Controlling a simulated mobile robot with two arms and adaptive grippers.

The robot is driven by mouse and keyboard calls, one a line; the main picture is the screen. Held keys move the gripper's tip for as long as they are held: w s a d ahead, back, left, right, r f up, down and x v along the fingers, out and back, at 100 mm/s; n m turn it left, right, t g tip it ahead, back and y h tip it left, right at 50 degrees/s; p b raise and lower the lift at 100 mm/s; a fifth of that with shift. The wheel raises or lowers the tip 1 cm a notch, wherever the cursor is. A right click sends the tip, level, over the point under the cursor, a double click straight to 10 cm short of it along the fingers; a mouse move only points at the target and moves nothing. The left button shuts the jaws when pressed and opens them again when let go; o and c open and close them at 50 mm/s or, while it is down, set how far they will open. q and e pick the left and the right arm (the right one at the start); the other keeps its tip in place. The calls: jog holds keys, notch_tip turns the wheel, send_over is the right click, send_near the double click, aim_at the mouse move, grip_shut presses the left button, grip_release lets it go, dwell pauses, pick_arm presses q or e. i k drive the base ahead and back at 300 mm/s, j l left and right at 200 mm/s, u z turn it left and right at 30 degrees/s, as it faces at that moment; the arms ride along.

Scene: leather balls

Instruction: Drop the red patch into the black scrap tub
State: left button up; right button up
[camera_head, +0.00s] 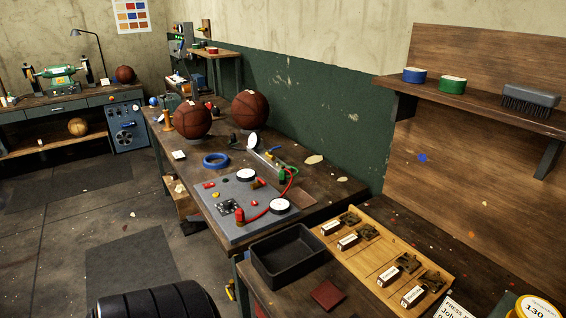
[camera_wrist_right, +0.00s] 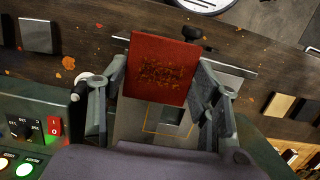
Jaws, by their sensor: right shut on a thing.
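My right gripper (camera_wrist_right: 160,78) is shut on a red square patch (camera_wrist_right: 160,68) in the right wrist view, one finger at each side edge. The patch has a rough brown mark on its face. The black scrap tub (camera_head: 262,266) is an open rectangular bin on the near workbench in the head view; the part of its inside that shows looks empty. A dark red square (camera_head: 328,295) lies flat on the bench in front of the tub, apart from it. Neither gripper shows in the head view. The tub is not seen in the right wrist view.
A wooden tray (camera_head: 372,262) with several labelled stamps stands right of the tub. A grey board (camera_head: 242,222) with red leads lies behind it, with two basketballs farther back. In the wrist view, a control panel (camera_wrist_right: 30,135) with lit buttons is at left.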

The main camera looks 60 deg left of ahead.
aim_at(288, 255)
jog(key=u, duration=1.6)
